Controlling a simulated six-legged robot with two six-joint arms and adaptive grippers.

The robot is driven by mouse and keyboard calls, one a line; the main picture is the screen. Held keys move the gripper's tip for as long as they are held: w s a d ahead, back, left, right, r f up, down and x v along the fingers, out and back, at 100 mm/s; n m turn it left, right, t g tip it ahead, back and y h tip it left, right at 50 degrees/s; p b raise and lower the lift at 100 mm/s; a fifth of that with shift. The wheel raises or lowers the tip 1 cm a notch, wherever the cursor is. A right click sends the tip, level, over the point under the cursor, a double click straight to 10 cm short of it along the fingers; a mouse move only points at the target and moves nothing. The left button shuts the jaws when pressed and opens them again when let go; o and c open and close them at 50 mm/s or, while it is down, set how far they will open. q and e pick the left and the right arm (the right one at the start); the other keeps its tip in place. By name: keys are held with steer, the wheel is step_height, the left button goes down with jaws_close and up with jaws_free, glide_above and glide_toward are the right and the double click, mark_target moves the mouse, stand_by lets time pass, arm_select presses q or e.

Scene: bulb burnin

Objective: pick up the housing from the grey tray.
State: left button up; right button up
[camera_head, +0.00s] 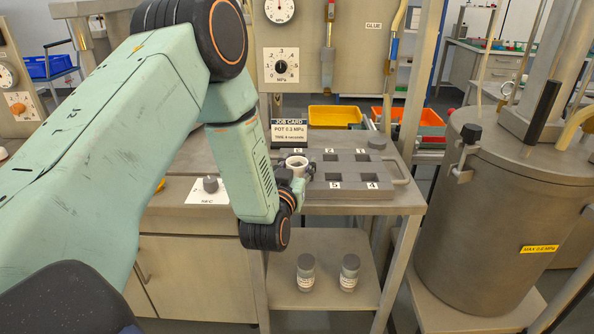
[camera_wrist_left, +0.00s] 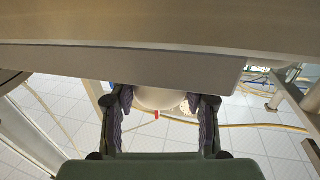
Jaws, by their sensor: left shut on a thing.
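The housing (camera_head: 296,162) is a small white, cup-like part with a round open top, at the left end of the grey tray (camera_head: 405,196) in the head view. My left gripper (camera_head: 294,176) comes from the front left and is shut on it. In the left wrist view, the white rounded housing (camera_wrist_left: 160,98) shows between the two dark fingers of my left gripper (camera_wrist_left: 161,108). The tray has several square pockets with number labels. The gripper hides the housing's lower part, so I cannot tell whether it touches the tray. My right gripper is not in view.
A job card (camera_head: 290,132) stands behind the tray. A round grey knob (camera_head: 377,143) is at the tray's back right. Two capped jars (camera_head: 306,273) stand on the lower shelf. A large metal pot (camera_head: 490,230) stands to the right.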

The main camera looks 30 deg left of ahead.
arm_select(q)
steer(key=shift+w, duration=0.1)
steer(key=shift+c, duration=0.7)
